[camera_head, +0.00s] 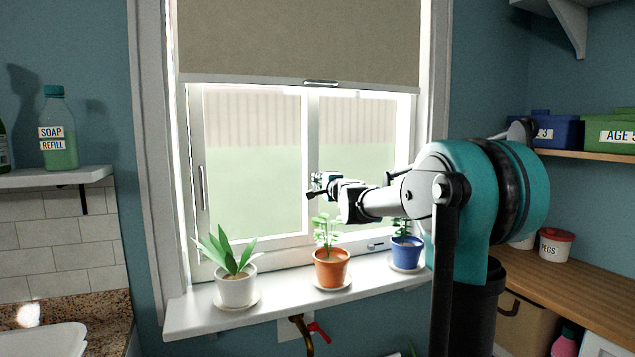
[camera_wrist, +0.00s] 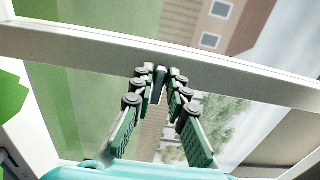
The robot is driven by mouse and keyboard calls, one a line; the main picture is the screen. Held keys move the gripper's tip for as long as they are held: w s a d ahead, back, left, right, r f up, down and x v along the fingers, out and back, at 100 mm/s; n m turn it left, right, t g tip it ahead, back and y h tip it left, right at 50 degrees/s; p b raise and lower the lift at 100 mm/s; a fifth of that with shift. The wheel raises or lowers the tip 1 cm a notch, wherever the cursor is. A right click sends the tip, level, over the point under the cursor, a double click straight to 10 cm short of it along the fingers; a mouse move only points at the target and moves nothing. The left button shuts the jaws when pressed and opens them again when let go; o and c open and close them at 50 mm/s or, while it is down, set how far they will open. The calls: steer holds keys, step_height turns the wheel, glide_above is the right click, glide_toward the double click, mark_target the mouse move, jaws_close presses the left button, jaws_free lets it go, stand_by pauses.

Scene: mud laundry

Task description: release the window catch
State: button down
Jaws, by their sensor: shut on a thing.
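The window (camera_head: 253,160) has two panes, with a white upright (camera_head: 312,120) between them. My gripper (camera_head: 316,187) is at this upright, around mid-height of the glass. In the wrist view my gripper (camera_wrist: 160,74) points at the white frame bar (camera_wrist: 70,45), with its green fingers closed together on the window catch (camera_wrist: 159,88). The catch shows as a small dark grey piece between the fingertips. In the head view the fingers hide it. I cannot tell how far the catch is turned.
The sill (camera_head: 280,314) holds a white pot (camera_head: 236,290), an orange pot (camera_head: 331,269) just below my gripper, and a blue pot (camera_head: 406,254) under my arm. A beige blind (camera_head: 300,40) covers the window's top. An upright handle (camera_head: 201,187) is on the left side.

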stand_by(0.3)
steer(key=c, duration=1.6)
jaws_free()
steer(key=shift+o, duration=0.2)
steer(key=shift+s, duration=0.1)
steer(key=v, duration=1.2)
